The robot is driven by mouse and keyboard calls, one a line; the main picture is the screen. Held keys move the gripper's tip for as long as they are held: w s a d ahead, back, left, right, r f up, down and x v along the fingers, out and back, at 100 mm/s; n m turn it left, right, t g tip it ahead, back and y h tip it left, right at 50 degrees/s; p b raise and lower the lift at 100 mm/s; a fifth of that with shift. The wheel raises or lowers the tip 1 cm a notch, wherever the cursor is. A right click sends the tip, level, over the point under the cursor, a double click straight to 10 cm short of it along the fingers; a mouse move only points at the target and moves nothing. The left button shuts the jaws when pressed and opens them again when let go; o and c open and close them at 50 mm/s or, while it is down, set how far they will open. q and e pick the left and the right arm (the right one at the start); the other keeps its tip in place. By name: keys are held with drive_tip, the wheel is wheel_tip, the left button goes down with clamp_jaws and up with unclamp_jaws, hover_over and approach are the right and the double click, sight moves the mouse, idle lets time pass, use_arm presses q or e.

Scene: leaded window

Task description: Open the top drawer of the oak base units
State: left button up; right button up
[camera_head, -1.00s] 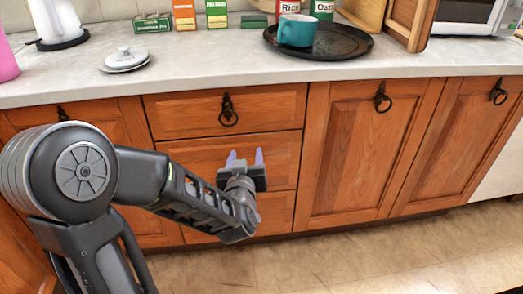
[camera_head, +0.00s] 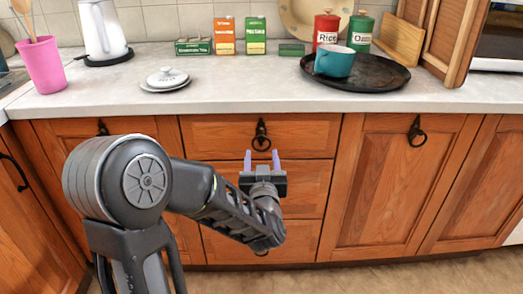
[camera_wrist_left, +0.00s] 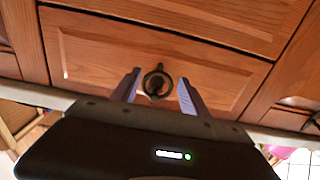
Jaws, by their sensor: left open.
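The top drawer (camera_head: 300,137) of the oak base units is shut, flush under the worktop. A dark ring pull (camera_head: 261,138) hangs at its middle. My left gripper (camera_head: 262,158) is open, its two pale fingers pointing up just below the ring in the head view. In the left wrist view, which looks upside down, the ring pull (camera_wrist_left: 157,83) shows between the spread fingertips of the left gripper (camera_wrist_left: 159,80), on the drawer front (camera_wrist_left: 90,62). No contact with the ring can be made out. My right gripper is not in view.
Two lower drawers (camera_head: 305,187) sit below, and a cupboard door (camera_head: 395,185) stands to the right.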

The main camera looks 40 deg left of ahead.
sight(261, 150)
use_arm(q)
drive_tip(key=shift+x, duration=2)
clamp_jaws()
